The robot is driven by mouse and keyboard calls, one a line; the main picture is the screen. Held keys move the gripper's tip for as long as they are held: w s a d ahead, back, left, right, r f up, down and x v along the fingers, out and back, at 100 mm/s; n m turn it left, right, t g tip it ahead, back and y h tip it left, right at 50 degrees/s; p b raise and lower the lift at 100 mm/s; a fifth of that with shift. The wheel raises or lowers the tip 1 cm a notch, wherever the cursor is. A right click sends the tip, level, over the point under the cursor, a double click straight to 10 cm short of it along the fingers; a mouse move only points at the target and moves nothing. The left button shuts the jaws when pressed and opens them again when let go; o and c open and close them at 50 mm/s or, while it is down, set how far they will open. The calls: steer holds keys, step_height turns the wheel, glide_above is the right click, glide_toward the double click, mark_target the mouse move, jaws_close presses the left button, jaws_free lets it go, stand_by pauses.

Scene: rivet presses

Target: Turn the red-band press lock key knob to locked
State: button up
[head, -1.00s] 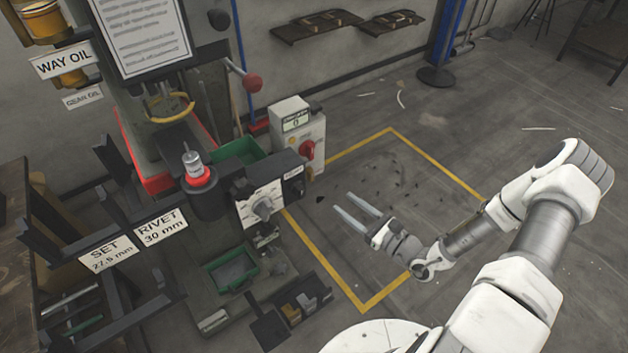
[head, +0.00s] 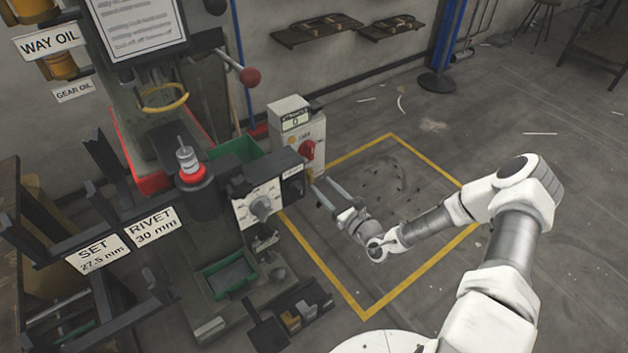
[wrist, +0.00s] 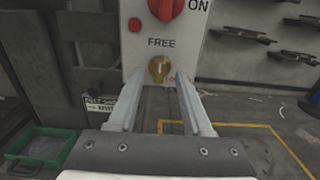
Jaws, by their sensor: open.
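The red-band press (head: 150,183) stands at the left in the head view, with a red band at its base and head. A pale control box (head: 291,115) is on its right side. In the wrist view, the brass key knob (wrist: 160,69) sits on the box's lower face, under the word FREE. Small red lettering to its right is partly hidden. My gripper (head: 323,186) is open and empty, in front of the box's lower part. In the wrist view, its fingers flank the knob's line, one on each side. I see no clear contact.
A large red rotary switch (wrist: 166,6) marked ON sits above the key knob, with a small red button (wrist: 135,24) at its left. A grey dial panel (head: 262,200) projects left of my gripper. The yellow-outlined floor (head: 400,180) is mostly clear.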

mark_target(312, 176)
steer(key=b+x, duration=0.1)
steer(key=x, duration=0.4)
steer(key=shift+w+a, duration=0.1)
jaws_close()
